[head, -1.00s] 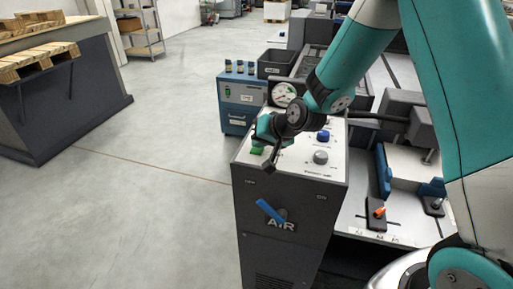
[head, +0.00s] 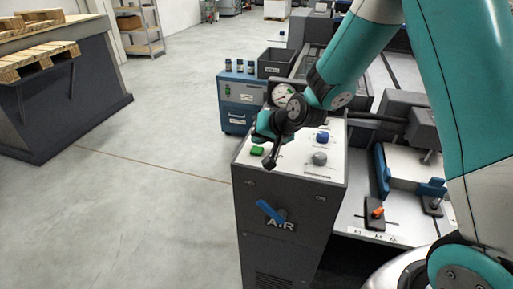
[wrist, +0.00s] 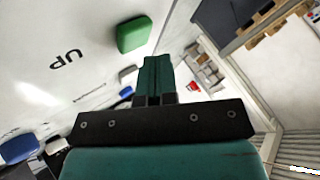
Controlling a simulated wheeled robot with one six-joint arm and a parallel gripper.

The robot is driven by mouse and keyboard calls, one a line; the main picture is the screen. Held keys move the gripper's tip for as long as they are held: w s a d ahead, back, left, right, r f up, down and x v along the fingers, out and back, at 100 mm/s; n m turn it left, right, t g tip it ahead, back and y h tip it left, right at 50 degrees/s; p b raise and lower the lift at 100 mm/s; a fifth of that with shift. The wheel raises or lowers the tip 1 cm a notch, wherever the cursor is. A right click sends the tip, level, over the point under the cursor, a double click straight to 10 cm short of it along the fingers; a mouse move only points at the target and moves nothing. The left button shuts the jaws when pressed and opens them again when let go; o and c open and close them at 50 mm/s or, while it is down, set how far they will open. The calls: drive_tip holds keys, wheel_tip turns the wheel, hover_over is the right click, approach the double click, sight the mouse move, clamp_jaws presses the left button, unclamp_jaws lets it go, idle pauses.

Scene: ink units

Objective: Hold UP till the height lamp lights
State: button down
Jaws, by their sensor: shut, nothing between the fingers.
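The panel (head: 300,171) on top of the dark AIR cabinet carries a green button (head: 257,151), a blue button (head: 322,136) and a grey knob (head: 319,158). I cannot pick out a height lamp.
A blue box (head: 241,98) and a dark bin (head: 276,63) are behind. A bench with clamps is to the right.

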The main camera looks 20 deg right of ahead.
sight(259, 148)
drive_tip(key=shift+r, duration=0.1)
wheel_tip(259, 148, up, 5)
drive_tip(key=p, duration=0.4)
idle(0.4)
drive_tip(key=s+a+r+n+g+y, duration=0.1)
drive_tip(key=s+a+r+n+g, duration=0.15)
drive_tip(key=s+r, duration=0.35)
drive_tip(key=s+a+r+n+g, duration=0.2)
drive_tip(key=s+a+r+n, duration=0.15)
drive_tip(key=s, duration=0.55)
drive_tip(key=s+r+n+g, duration=0.1)
drive_tip(key=s+n, duration=0.1)
drive_tip(key=s, duration=0.6)
drive_tip(key=s+r+n+g+h, duration=0.1)
drive_tip(key=s+r+n+g, duration=0.1)
drive_tip(key=s, duration=0.6)
drive_tip(key=shift+d+r, duration=0.3)
drive_tip(key=shift+d, duration=0.05)
drive_tip(key=shift+g, duration=0.25)
